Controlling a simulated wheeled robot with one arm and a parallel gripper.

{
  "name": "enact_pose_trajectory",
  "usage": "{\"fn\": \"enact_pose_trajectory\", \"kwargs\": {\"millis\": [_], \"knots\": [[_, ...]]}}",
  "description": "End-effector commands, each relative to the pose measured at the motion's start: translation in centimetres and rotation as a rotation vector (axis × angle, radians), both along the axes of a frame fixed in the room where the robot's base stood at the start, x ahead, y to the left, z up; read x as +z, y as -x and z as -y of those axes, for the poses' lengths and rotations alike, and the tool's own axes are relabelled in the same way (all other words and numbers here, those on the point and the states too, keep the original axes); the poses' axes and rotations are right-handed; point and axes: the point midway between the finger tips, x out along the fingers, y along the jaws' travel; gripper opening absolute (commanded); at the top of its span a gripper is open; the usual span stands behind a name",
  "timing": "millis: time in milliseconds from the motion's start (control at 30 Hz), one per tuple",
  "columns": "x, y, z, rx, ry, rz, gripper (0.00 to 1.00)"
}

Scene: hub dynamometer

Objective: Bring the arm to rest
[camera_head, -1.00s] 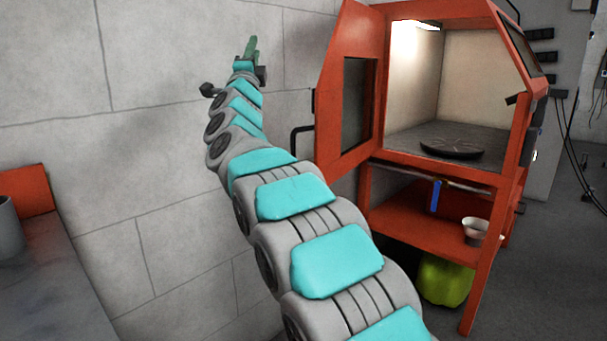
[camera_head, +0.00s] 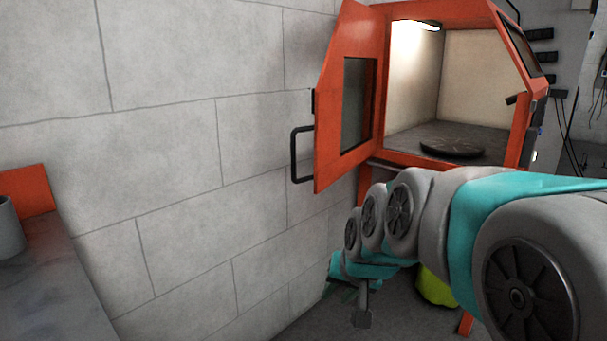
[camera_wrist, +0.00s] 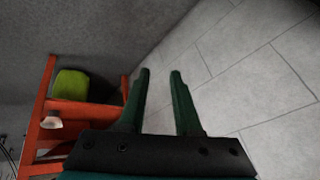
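My arm reaches in from the right side of the head view, bends over in front of the orange cabinet and points down and left. My gripper (camera_wrist: 160,72) shows in the wrist view with its two green fingers apart and nothing between them. In the head view the gripper end hangs low, in front of the wall base, and its fingers are hard to make out.
The orange cabinet (camera_head: 470,14) has its door (camera_head: 328,120) swung open to the left; a dark round plate (camera_head: 452,147) lies inside. A green container (camera_wrist: 72,85) and a pale cup (camera_wrist: 51,123) are on its lower part. A grey bench (camera_head: 55,290) is at left.

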Motion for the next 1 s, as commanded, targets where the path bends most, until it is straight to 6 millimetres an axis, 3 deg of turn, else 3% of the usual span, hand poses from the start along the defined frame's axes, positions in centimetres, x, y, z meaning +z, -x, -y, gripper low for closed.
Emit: {"fn": "enact_pose_trajectory", "kwargs": {"millis": [33, 300, 400, 500, 667, 1000], "knots": [[-1.5, 3.1, 1.2, 0.016, 0.029, -0.065, 0.32], [-7.9, 18.8, 6.2, 0.122, 0.16, -0.426, 0.32], [-8.9, 23.2, 7.5, 0.15, 0.187, -0.524, 0.32], [-9.7, 26.2, 8.2, 0.171, 0.203, -0.597, 0.32], [-9.9, 27.8, 8.7, 0.182, 0.213, -0.633, 0.32], [-9.9, 27.8, 8.7, 0.182, 0.213, -0.633, 0.32]]}}
